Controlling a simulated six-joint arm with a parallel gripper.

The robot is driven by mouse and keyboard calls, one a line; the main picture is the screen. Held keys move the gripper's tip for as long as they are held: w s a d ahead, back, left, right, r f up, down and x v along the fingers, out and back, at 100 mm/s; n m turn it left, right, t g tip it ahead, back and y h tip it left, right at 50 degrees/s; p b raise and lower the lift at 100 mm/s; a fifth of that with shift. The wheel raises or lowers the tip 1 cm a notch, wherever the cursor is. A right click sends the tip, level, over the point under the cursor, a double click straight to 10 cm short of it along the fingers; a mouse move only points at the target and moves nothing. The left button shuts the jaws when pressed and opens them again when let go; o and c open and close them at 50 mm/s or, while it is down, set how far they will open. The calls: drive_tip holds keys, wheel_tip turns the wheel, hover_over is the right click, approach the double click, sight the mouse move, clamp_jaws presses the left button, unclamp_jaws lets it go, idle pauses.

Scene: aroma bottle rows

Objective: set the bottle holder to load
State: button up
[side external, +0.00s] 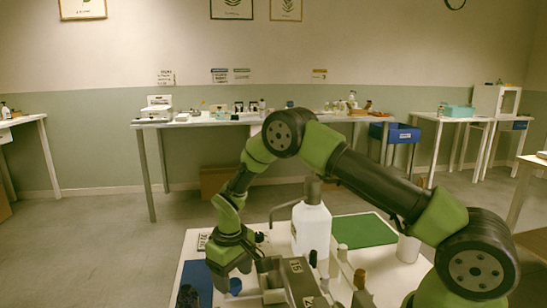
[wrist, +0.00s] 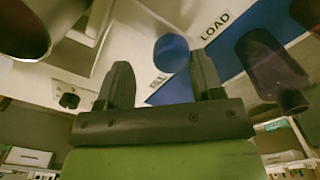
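A round blue piece (wrist: 172,52), which may be the bottle holder, lies beyond my fingertips in the wrist view. Part of it also shows below my gripper in the side view (side external: 235,287). A white LOAD label (wrist: 215,26) is to its right, and a FILL label (wrist: 160,84) is near its lower left, partly covered. My gripper (wrist: 162,68) is open, its two dark fingers apart with nothing held between them. In the side view my gripper (side external: 229,274) points down over the left part of the white table. Contact with the blue piece cannot be told.
A dark bottle (wrist: 272,68) stands close to the right finger; it also shows in the side view (side external: 187,297). A white jug (side external: 311,229), a grey unit (side external: 300,282) and small bottles crowd the table's middle. A green mat (side external: 366,231) lies behind, mostly clear.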

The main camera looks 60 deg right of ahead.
drive_tip(key=w+d, duration=0.4)
drive_tip(key=shift+w+d+r, duration=0.2)
drive_tip(key=shift+d+r, duration=0.05)
drive_tip(key=shift+r, duration=0.15)
drive_tip(key=s+a+r+t, duration=0.1)
drive_tip(key=s+r, duration=0.2)
drive_tip(key=r, duration=0.5)
drive_tip(key=s+a+r+m+t, duration=0.1)
drive_tip(key=s+a+r, duration=0.1)
drive_tip(key=r, duration=0.6)
drive_tip(key=s+a+r+t, duration=0.1)
drive_tip(key=s+r, duration=0.2)
drive_tip(key=r, duration=0.5)
drive_tip(key=s+a+r+m+t+y, duration=0.1)
drive_tip(key=s+r, duration=0.3)
drive_tip(key=s, duration=0.4)
drive_tip(key=shift+a+r+m+t, duration=0.15)
drive_tip(key=shift+a+m+t, duration=0.15)
drive_tip(key=shift+a, duration=0.2)
